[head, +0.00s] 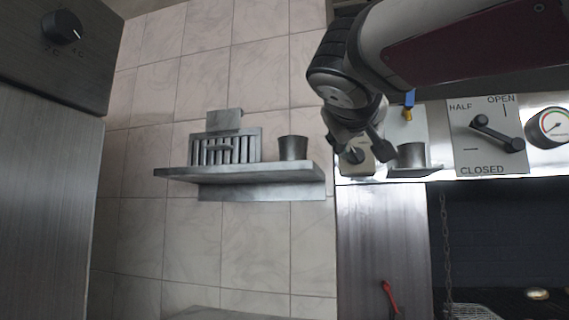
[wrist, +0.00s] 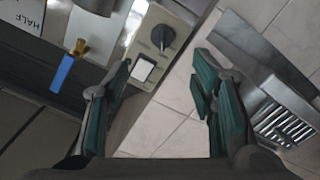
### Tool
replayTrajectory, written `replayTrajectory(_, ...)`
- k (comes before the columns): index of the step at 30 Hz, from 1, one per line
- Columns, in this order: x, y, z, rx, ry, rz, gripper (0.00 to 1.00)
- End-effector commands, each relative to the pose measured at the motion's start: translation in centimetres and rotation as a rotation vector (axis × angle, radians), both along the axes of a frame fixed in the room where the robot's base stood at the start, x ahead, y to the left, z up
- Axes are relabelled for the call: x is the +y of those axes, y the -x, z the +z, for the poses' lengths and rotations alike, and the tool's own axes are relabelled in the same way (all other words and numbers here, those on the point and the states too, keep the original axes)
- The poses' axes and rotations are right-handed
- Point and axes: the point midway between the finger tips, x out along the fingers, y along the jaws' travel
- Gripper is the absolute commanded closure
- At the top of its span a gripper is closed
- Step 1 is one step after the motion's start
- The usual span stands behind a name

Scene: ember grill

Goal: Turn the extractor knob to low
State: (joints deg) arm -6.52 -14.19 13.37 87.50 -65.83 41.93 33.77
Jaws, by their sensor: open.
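A black knob (wrist: 162,37) sits on a small beige control box (wrist: 178,24) in the wrist view, above a white rocker switch (wrist: 144,70). Its labels and exact pointer setting are too small to read. My gripper (wrist: 162,62) is open, with its green-padded fingers spread and nothing between them; the knob appears just beyond the tips, apart from them. In the head view my gripper (head: 362,146) is in front of the box (head: 358,167) and partly hides it. Another black knob (head: 62,27) is on a dark panel at the upper left; I cannot read its label fully.
A wall shelf (head: 240,172) with a slotted metal rack (head: 228,148) and a dark cup (head: 293,148) is left of my gripper. A second cup (head: 411,155), a lever plate (head: 465,160) and a gauge (head: 548,127) are to the right. Tiled wall is clear below the shelf.

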Motion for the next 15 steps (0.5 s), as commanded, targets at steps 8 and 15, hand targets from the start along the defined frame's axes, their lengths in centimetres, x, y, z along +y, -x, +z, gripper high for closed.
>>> replayTrajectory(8, -0.4, -2.2, 0.8, -0.017, 0.005, 0.003, 0.49)
replayTrajectory(15, -1.9, -6.6, 0.8, -0.016, 0.004, 0.002, 0.49)
